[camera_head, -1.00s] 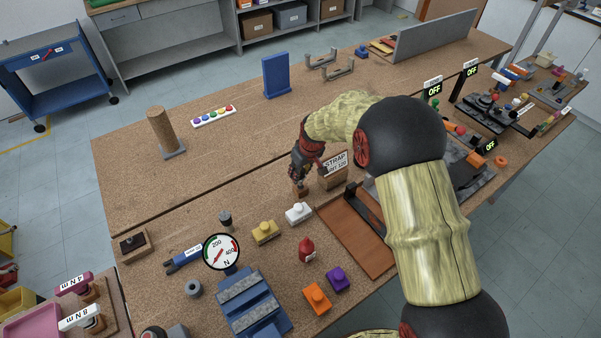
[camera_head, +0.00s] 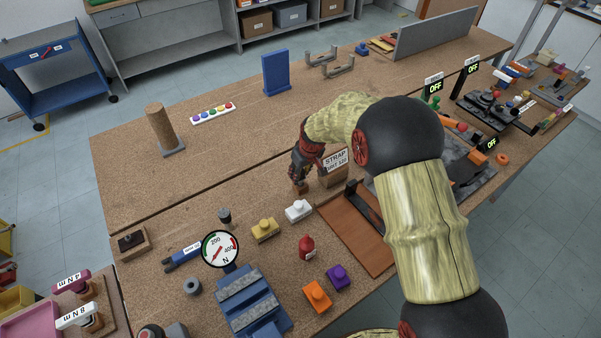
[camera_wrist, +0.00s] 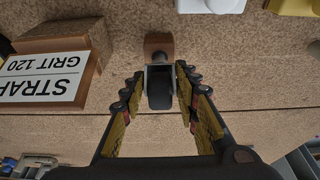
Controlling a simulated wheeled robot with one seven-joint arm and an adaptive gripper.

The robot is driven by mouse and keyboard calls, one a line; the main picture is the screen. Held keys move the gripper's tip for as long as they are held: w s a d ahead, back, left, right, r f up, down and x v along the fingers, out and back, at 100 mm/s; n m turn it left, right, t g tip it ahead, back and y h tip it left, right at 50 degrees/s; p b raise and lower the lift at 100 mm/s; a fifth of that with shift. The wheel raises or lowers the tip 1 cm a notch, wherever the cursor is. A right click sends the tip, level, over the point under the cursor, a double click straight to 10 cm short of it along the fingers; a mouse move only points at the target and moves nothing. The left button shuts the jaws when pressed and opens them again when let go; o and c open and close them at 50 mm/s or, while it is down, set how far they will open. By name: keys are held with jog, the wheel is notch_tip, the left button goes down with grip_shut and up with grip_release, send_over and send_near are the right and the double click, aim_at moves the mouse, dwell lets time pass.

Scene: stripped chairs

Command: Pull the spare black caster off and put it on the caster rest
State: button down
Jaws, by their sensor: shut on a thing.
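The black caster (camera_wrist: 160,98), a dark wheel in a grey fork, is between the fingers of my gripper (camera_wrist: 160,82) in the wrist view. My gripper is shut on it. Just past the caster is a small brown wooden block (camera_wrist: 158,43), and the caster's grey end lies against it; I cannot tell how far its stem sits in the block. In the head view my gripper (camera_head: 300,180) is low over the table, at the small block (camera_head: 299,188), and its hand hides the caster. I cannot tell for sure which thing is the caster rest.
A wooden block with a "STRAP GRIT 120" sign (camera_head: 334,172) stands close beside my gripper. White (camera_head: 298,211) and yellow (camera_head: 265,231) pieces lie in front. A wooden block with a dark top (camera_head: 131,242) is at far left.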

jog(key=shift+f+b, duration=0.6)
jog(key=shift+f, duration=0.35)
jog(key=c, duration=1.3)
grip_release()
jog(key=shift+o, duration=0.2)
jog(key=v, duration=1.2)
